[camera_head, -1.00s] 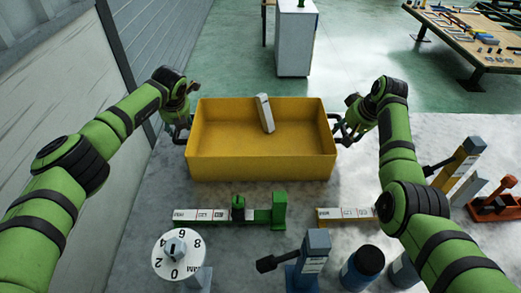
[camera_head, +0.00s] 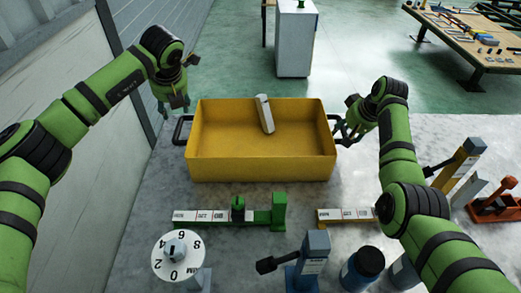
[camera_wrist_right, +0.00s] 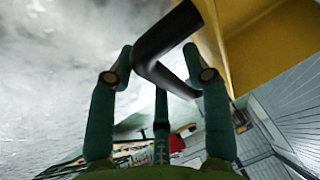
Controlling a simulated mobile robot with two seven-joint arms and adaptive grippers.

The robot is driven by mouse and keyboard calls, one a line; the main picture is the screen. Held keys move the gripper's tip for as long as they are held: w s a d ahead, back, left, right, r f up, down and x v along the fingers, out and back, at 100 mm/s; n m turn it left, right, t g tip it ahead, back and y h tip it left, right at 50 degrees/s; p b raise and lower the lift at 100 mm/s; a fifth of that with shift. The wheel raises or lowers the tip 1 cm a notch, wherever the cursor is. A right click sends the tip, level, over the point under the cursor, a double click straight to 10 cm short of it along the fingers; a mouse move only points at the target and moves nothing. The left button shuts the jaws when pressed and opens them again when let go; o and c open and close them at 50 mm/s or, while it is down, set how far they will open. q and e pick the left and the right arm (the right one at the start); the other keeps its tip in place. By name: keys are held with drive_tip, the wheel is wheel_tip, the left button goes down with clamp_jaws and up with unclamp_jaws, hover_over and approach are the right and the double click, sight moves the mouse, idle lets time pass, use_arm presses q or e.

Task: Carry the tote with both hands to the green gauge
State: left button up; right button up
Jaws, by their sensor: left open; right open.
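The yellow tote (camera_head: 262,167) sits on the grey bench, with a pale block (camera_head: 265,114) leaning inside it. Its black left handle (camera_head: 181,130) is bare. My left gripper (camera_head: 175,106) is open and empty, above and behind that handle and apart from it. My right gripper (camera_head: 347,134) is at the tote's right handle. In the right wrist view, the black handle (camera_wrist_right: 165,45) lies between the open fingers of my right gripper (camera_wrist_right: 162,75). The green gauge (camera_head: 237,211) is on the bench in front of the tote, close to its front wall.
A yellow gauge (camera_head: 345,214) lies right of the green one. A white dial (camera_head: 178,255), a blue clamp-like device (camera_head: 311,262) and a dark blue jar (camera_head: 362,267) stand at the front. A yellow-and-grey device (camera_head: 459,164) and an orange one (camera_head: 496,204) stand at right.

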drive_tip(key=v, duration=1.2)
drive_tip(key=shift+s+f, duration=0.1)
